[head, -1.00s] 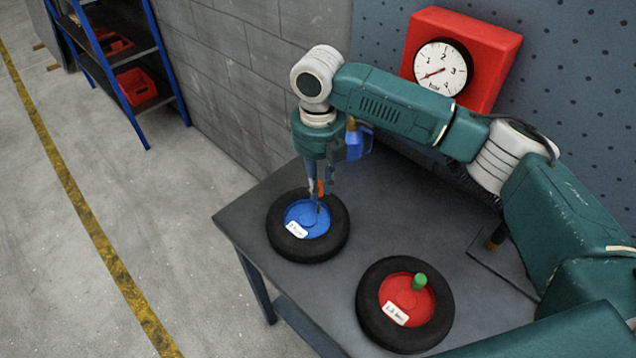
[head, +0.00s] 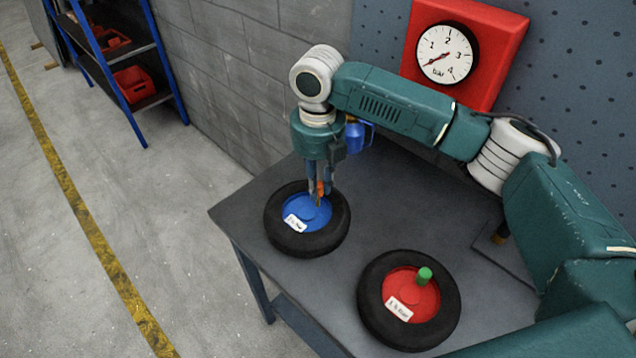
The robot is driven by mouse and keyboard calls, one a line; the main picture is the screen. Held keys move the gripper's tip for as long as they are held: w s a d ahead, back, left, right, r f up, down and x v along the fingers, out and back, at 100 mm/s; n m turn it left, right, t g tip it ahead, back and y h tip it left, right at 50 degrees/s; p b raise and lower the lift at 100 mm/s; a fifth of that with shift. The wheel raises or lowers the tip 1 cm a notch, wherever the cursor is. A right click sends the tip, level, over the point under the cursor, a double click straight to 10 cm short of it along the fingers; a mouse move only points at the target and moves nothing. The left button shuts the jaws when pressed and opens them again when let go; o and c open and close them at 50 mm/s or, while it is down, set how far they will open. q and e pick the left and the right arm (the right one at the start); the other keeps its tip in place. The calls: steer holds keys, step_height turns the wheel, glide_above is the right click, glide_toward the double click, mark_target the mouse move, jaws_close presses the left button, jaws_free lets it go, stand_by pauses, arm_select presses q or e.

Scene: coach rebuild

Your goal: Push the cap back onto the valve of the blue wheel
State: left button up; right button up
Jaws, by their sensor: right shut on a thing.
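The blue wheel (head: 296,207), a black tyre with a blue hub and a white label, lies flat on the grey bench. My right gripper (head: 319,192) points down over its hub, shut on a small orange cap (head: 320,187). A thin brass-coloured valve (head: 318,202) shows just below the cap. I cannot tell whether cap and valve touch. The fingers partly hide the cap. My left gripper is not in view.
A red wheel (head: 426,298) with a green cap (head: 424,275) lies at the front right of the bench (head: 350,225). A blue can (head: 355,138) stands behind my gripper. A red gauge box (head: 410,50) is at the back wall. Bare bench lies between the wheels.

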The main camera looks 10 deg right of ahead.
mark_target(318, 207)
steer(key=shift+f, duration=1.4)
steer(key=shift+s+f, duration=0.35)
steer(key=shift+f, duration=0.1)
steer(key=o, duration=0.9)
steer(key=r, duration=1.3)
steer(key=shift+w+a, duration=0.1)
steer(key=shift+w, duration=0.15)
